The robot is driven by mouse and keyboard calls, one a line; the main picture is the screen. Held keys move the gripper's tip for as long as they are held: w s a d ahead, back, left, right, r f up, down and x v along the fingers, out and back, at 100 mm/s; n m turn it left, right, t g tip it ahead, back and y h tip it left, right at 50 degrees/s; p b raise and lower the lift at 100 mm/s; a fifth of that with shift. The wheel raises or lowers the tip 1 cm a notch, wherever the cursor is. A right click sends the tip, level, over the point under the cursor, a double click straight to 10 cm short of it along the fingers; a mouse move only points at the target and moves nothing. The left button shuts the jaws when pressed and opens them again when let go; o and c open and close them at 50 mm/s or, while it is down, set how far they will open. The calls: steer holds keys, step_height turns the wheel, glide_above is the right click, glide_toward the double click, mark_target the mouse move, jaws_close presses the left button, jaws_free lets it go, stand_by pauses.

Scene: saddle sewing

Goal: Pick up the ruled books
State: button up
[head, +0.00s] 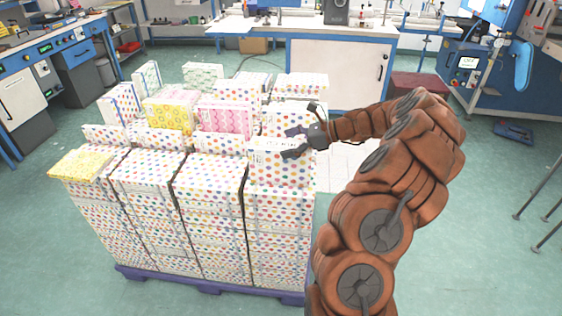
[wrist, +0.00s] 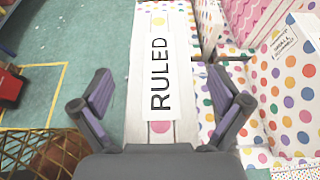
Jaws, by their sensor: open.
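The ruled books are a white pack with coloured dots and a large "RULED" label (wrist: 160,75). In the wrist view the pack runs up the middle, between the two fingers of my gripper (wrist: 160,95). The fingers are spread, one on each side of the label, and hold nothing. In the head view my gripper (head: 299,134) is at the right end of the stack, at the top of a dotted pack (head: 280,171) that appears to be the ruled one. Whether the fingers touch it cannot be told.
Many dotted packs (head: 150,172) are piled on a purple pallet (head: 210,288). More dotted packs crowd the right of the wrist view.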

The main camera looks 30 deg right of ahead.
steer(key=shift+c, duration=0.3)
jaws_close()
stand_by(0.6)
